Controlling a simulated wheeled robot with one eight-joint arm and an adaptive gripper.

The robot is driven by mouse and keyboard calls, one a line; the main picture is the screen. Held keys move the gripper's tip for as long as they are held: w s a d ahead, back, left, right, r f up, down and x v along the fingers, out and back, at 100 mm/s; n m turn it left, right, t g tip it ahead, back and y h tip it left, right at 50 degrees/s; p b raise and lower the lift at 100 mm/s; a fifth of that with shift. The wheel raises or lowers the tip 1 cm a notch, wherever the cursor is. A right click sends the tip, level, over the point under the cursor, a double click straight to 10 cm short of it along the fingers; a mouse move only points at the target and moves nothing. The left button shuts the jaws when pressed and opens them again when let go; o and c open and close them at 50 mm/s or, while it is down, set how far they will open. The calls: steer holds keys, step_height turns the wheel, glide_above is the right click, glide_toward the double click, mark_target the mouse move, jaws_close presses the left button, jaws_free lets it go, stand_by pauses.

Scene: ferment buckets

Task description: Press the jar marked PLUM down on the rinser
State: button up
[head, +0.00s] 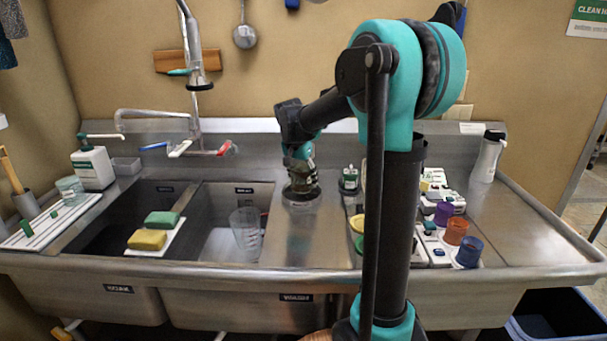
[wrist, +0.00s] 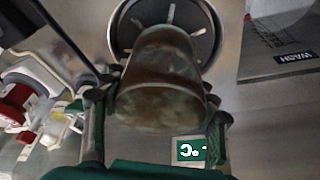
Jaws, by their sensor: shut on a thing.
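My gripper (wrist: 157,108) is shut on a dark, brown-green jar (wrist: 160,75), with one finger on each side of it. In the head view my gripper (head: 300,158) points down over the counter and the jar (head: 303,182) shows below it. The round rinser (wrist: 207,38), a dark dish with pale spokes, lies behind the jar in the wrist view, and the jar covers part of it. In the head view the rinser's rim (head: 300,201) shows at the jar's base. No PLUM marking is readable. I cannot tell whether the jar touches the spokes.
The wash basin (head: 222,250), holding a clear beaker (head: 246,230), is left of the rinser. Coloured cups (head: 456,232) are farther right.

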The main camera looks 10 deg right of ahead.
mark_target(304, 164)
steer(key=shift+f, duration=1.1)
stand_by(1.1)
stand_by(1.3)
steer(key=shift+r, duration=4)
